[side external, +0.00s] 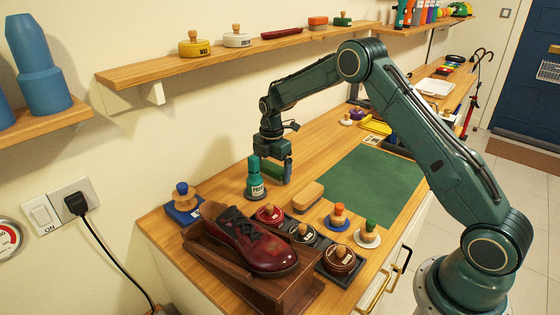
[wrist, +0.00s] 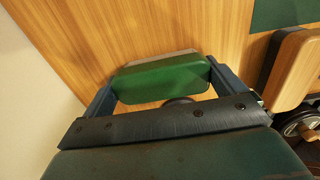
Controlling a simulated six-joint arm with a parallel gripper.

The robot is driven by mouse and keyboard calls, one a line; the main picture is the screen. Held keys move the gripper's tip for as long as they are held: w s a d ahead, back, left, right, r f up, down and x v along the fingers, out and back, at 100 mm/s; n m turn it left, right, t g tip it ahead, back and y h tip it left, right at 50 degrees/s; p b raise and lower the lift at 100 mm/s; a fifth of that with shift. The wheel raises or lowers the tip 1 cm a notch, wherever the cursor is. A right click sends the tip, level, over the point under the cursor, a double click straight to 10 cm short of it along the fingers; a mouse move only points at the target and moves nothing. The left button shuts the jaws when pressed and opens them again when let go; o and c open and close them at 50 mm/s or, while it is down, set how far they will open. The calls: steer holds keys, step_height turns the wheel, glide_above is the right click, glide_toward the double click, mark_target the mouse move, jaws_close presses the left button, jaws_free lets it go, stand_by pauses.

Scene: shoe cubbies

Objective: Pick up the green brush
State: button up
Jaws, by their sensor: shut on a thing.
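The green brush (wrist: 163,77) shows in the wrist view lying crosswise between the two fingers of my gripper (wrist: 162,88), which is shut on its ends. A pale strip shows along its far edge. In the side view my gripper (side external: 276,172) is low over the wooden bench, just behind and right of a teal bottle. The brush (side external: 272,171) shows there as a green patch, partly hidden by the fingers. I cannot tell whether it touches the bench.
The teal bottle (side external: 255,186) stands close to my gripper. A wooden brush (side external: 308,196) lies in front, near a tray of polish tins (side external: 341,262) and a dark red shoe (side external: 250,240) on a stand. A green mat (side external: 372,183) lies clear to the right.

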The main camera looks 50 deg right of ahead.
mark_target(272, 166)
steer(key=shift+r, duration=0.1)
steer(key=shift+r, duration=4.95)
steer(key=o, duration=0.5)
steer(key=c, duration=0.4)
steer(key=shift+o, duration=0.2)
